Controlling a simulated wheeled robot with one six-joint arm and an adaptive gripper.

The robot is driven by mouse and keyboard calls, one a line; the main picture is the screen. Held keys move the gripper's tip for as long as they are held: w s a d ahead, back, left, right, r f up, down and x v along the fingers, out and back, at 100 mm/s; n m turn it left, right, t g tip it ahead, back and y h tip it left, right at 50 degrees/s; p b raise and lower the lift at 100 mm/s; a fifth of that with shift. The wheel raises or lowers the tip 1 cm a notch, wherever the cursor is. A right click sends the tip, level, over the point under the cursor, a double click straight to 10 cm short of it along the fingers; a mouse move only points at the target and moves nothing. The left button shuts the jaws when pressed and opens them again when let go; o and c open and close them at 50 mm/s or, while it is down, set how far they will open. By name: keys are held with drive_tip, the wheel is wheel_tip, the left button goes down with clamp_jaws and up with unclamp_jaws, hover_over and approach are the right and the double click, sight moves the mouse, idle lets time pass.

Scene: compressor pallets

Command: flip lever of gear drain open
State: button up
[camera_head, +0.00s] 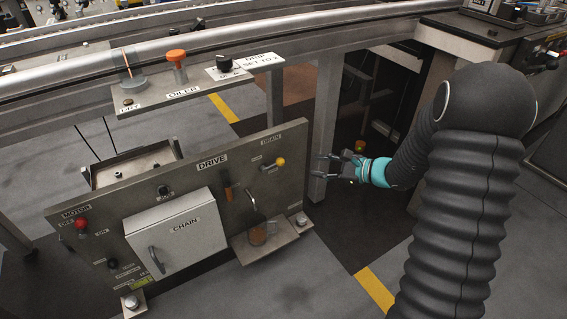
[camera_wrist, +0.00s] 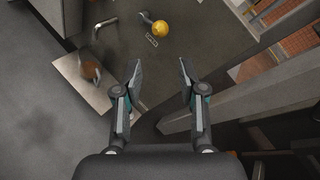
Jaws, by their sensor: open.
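The drain lever has a yellow knob (camera_head: 280,162) and sits at the upper right of the grey drive panel (camera_head: 215,178), under the DRAIN label. In the wrist view the yellow knob (camera_wrist: 160,28) shows at the top, beyond and a little left of the gap between my fingers. My gripper (camera_head: 322,167) is open and empty, to the right of the panel, near a grey post. In the wrist view its two fingertips (camera_wrist: 158,68) are apart with nothing between them. The knob and my gripper are apart.
A grey upright post (camera_head: 325,120) stands by my gripper. Below the drain are a spout (camera_head: 257,204) and a small shelf with a brown cup (camera_head: 258,234). A CHAIN box (camera_head: 178,245) and a red motor knob (camera_head: 81,224) are on the left. A rail (camera_head: 220,38) runs above.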

sight(283, 161)
drive_tip(key=x, duration=1.3)
drive_tip(key=shift+w+a+f, duration=0.2)
drive_tip(key=shift+w+a, duration=0.05)
clamp_jaws()
drive_tip(key=f+m+y+b, duration=0.1)
drive_tip(key=m+b, duration=0.1)
drive_tip(key=f+m+y+b, duration=0.1)
drive_tip(key=y+b, duration=0.1)
drive_tip(key=shift+w+d+f+m, duration=0.2)
drive_tip(key=shift+d+f+m, duration=0.15)
drive_tip(key=shift+m, duration=0.05)
unclamp_jaws()
